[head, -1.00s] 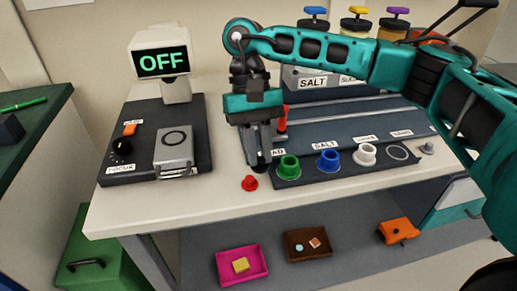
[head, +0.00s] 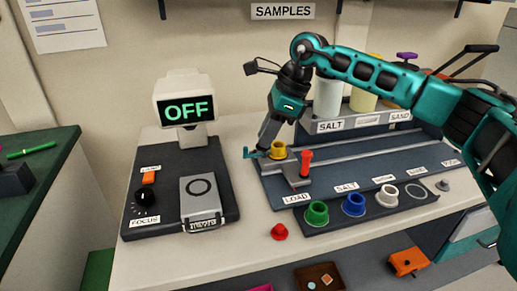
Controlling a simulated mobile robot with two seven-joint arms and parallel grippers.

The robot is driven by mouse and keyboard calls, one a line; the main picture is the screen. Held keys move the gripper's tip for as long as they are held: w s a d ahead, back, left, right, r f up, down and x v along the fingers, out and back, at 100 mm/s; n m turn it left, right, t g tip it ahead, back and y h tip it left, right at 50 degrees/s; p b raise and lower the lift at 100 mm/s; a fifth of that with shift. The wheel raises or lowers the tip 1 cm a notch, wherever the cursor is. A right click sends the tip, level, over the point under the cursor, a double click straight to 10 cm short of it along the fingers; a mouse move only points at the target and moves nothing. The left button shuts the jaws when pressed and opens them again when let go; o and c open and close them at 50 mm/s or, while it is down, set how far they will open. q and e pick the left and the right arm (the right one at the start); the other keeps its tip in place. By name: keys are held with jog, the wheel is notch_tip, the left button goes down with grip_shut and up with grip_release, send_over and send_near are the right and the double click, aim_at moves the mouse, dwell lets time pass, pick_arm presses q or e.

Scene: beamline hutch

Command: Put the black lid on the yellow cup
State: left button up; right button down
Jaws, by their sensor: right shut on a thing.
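The yellow cup (head: 278,149) stands upright on a grey carriage with a red knob (head: 305,161), at the left end of the rail. My right gripper (head: 267,140) reaches down from above, fingers tilted, just left of the cup's rim. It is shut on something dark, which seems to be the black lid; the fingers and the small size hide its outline. No black lid shows elsewhere. I cannot tell whether the held piece touches the cup. A small teal piece (head: 251,154) shows beside the fingertips. My left gripper is not in view.
A red lid-like piece (head: 279,231) lies near the table's front edge. Jars stand behind the rail.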

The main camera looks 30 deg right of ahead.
jog(key=w+d+r+m+t+h, duration=0.2)
jog(key=w+d+r+m+h, duration=0.15)
jog(key=d+m, duration=0.45)
jog(key=shift+m+y, duration=0.35)
jog(key=shift+m, duration=0.55)
jog(key=f+b, duration=0.1)
jog(key=f, duration=0.1)
jog(key=a+f+b, duration=0.1)
jog(key=b, duration=0.1)
jog(key=a+f+b, duration=0.1)
jog(key=f, duration=0.1)
jog(key=shift+f, duration=0.35)
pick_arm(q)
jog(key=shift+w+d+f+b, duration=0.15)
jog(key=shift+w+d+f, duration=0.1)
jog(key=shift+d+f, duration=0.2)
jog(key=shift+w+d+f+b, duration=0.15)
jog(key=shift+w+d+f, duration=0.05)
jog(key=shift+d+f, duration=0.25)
pick_arm(e)
jog(key=shift+f, duration=0.2)
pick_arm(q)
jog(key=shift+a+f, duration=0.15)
pick_arm(e)
jog(key=shift+f, duration=0.15)
